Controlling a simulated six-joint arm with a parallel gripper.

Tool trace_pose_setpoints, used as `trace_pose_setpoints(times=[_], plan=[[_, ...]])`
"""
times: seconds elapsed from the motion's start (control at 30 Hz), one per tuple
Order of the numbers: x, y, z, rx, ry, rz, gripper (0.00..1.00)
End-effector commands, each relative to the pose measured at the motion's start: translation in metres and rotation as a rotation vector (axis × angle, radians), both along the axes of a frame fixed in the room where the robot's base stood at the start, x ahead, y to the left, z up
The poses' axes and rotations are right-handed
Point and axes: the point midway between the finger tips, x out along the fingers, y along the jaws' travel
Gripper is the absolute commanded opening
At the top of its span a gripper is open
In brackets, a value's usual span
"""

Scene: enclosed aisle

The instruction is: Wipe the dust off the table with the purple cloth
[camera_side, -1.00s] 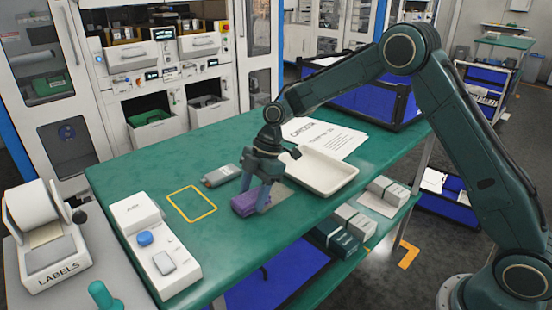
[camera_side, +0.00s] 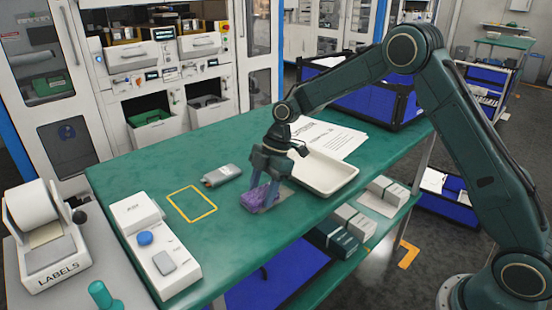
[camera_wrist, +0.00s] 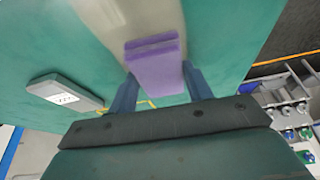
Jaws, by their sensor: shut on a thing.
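The purple cloth (camera_side: 256,199) is a folded pad low over the green table (camera_side: 235,240), near the white tray. My gripper (camera_side: 264,184) is shut on it. In the wrist view the cloth (camera_wrist: 157,68) sits between the two fingers. A dull beige-grey dust patch (camera_wrist: 135,18) shows on the table beyond the cloth in the wrist view. In the side view a bit of dust (camera_side: 284,196) shows beside the fingers. The fingers and cloth hide part of the patch. I cannot tell whether the cloth touches the table.
The white tray (camera_side: 327,188) stands close to the right of my gripper, with paper sheets (camera_side: 335,140) behind. A grey handheld device (camera_side: 222,176) lies to the left, near a yellow outline (camera_side: 192,204). A white button box (camera_side: 157,250) stands at the left end. The table's front edge is close.

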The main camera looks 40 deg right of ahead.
Motion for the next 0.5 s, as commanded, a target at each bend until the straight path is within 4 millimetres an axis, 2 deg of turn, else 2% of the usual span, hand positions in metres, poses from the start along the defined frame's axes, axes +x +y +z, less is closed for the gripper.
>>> trace_pose_setpoints(times=[0.2, 0.5], plan=[[0.0001, -0.0109, 0.0003, 0.001, -0.001, 0.0, 0.32], [0.0, -0.0133, 0.0002, 0.001, -0.001, 0.0, 0.32]])
